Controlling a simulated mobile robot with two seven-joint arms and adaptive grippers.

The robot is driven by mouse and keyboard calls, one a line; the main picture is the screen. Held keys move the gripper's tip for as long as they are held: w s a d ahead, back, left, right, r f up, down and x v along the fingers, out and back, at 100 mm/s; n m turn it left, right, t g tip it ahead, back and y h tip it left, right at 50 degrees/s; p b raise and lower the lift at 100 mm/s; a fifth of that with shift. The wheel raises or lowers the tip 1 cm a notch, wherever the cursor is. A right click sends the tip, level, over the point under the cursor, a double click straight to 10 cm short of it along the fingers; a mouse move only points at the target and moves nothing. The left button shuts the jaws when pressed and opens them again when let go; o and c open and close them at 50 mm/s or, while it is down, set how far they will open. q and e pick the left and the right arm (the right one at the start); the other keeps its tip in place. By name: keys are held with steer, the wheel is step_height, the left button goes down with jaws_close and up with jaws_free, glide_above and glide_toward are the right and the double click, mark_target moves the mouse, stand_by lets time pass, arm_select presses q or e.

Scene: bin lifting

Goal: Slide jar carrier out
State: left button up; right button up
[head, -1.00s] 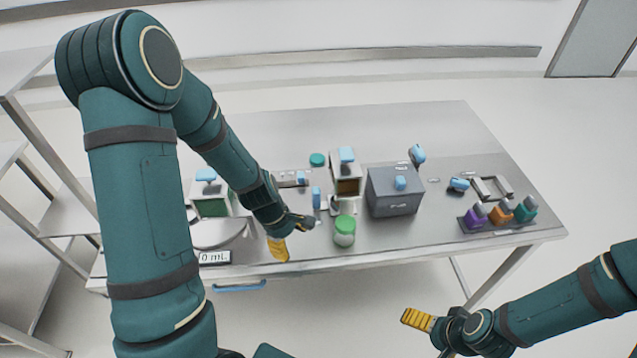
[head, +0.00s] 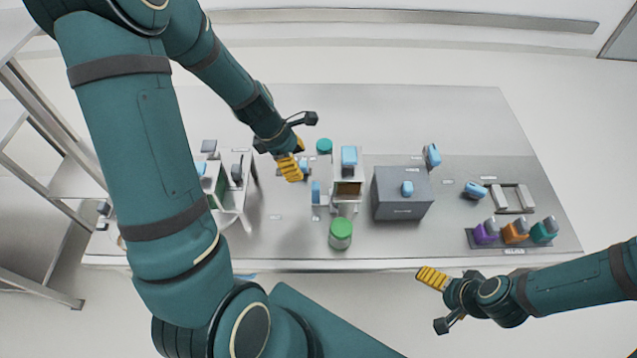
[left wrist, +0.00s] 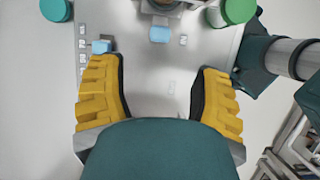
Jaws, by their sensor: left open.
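My left gripper (head: 294,158) is open above the table, left of a small tan-fronted stand (head: 347,206) with a blue handle (head: 349,155) on top. In the left wrist view nothing is between its yellow fingers (left wrist: 160,100). A green-lidded jar (head: 340,234) stands in front of the stand, and a round teal lid (head: 324,146) is behind it to the left. A blue handle (head: 315,191) is left of the stand. I cannot tell which part is the jar carrier. My right gripper (head: 432,279) is in front of the table; its finger gap is unclear.
A grey box (head: 401,194) with a blue handle stands right of the stand. A rack (head: 484,240) of purple, orange and teal items is at the right front, near a metal frame (head: 514,200). A white-framed unit (head: 236,190) stands at the left.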

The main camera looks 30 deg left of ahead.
mark_target(314, 186)
arm_select(q)
steer(key=b+x, duration=0.2)
steer(key=x, duration=0.8)
steer(key=shift+f, duration=0.4)
steer(key=shift+w+d+f, duration=0.2)
steer(key=shift+f, duration=0.35)
jaws_close()
